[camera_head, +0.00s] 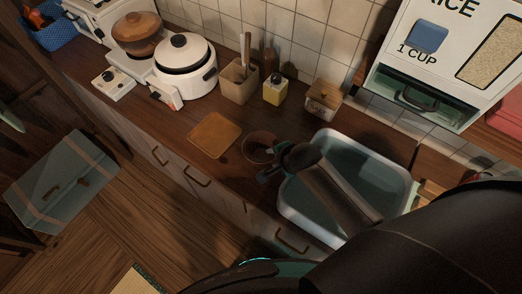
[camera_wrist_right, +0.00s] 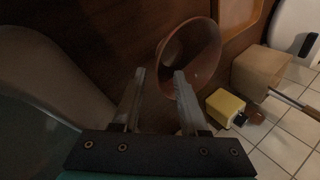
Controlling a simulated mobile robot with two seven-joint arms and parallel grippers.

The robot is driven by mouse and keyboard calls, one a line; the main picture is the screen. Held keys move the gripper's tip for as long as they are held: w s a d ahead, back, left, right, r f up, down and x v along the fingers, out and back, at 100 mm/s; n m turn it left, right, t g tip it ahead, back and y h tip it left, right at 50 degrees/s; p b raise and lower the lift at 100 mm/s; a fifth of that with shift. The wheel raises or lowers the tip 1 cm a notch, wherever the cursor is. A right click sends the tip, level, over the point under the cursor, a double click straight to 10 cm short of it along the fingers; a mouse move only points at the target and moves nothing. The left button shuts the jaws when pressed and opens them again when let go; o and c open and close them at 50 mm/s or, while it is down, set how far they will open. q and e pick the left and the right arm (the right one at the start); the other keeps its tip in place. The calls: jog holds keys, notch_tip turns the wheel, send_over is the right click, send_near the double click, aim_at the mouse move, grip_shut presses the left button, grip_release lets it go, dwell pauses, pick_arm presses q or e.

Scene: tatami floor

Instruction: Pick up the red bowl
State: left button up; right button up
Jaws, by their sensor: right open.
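The red bowl (camera_head: 257,146) looks dark reddish-brown and stands on the wooden counter, between a square wooden board and the sink basin. In the right wrist view the bowl (camera_wrist_right: 203,45) lies just ahead of the fingertips, its inside partly facing the camera. My right gripper (camera_head: 267,166) reaches over the basin from the lower right, close beside the bowl. In the wrist view its two fingers (camera_wrist_right: 159,74) are apart with nothing between them; the right finger overlaps the bowl's near rim. I cannot tell whether it touches. My left gripper is not in view.
A wooden board (camera_head: 214,135) lies left of the bowl. The sink basin (camera_head: 293,208) is to its right, under my arm. A white rice cooker (camera_head: 186,75) stands farther left.

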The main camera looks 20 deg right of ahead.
jog(key=shift+c, duration=0.2)
grip_shut()
jog(key=shift+s, duration=0.1)
dwell(1.0)
